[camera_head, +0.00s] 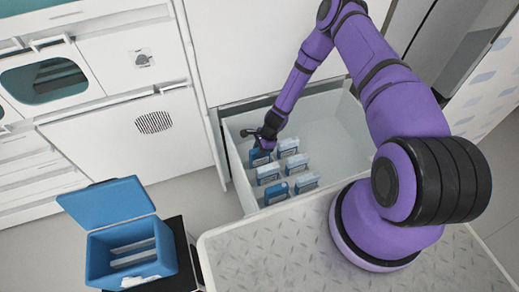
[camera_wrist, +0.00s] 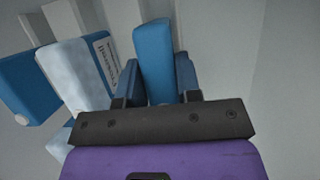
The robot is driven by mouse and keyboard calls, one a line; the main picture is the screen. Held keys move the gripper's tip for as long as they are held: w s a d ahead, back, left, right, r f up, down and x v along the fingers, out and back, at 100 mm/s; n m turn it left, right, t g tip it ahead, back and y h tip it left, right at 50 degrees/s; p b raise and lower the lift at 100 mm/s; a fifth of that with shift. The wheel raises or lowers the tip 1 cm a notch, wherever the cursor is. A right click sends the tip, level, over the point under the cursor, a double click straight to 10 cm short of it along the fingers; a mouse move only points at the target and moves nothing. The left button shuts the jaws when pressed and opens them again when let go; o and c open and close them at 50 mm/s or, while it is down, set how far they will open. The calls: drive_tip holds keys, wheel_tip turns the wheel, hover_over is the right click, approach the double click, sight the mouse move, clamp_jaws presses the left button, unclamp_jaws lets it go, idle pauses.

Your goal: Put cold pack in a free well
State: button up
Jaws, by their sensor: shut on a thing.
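My gripper (camera_head: 264,143) is down inside an open white drawer. It is shut on a plain dark blue pack (camera_head: 259,157), whose blue edge shows between the fingers in the wrist view (camera_wrist: 154,55). Several other packs stand in the drawer. Most look pale and frosted, such as one pack (camera_head: 288,147) to the right and another (camera_head: 268,173) in front. A second darker blue pack (camera_head: 276,194) stands nearest the front. In the wrist view a frosted pack (camera_wrist: 82,75) with a printed label stands left of the held one. The wells are not clearly identifiable.
A blue box (camera_head: 96,258) with its lid (camera_head: 107,203) open stands on a dark stand at lower left; pale strips show inside. The drawer's (camera_head: 236,168) right side is empty. White cabinets stand behind, and a grey textured surface (camera_head: 290,250) lies in front.

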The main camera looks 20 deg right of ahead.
drive_tip(key=o, duration=1.1)
drive_tip(key=v, duration=1)
drive_tip(key=shift+d+r, duration=0.25)
drive_tip(key=shift+r, duration=0.1)
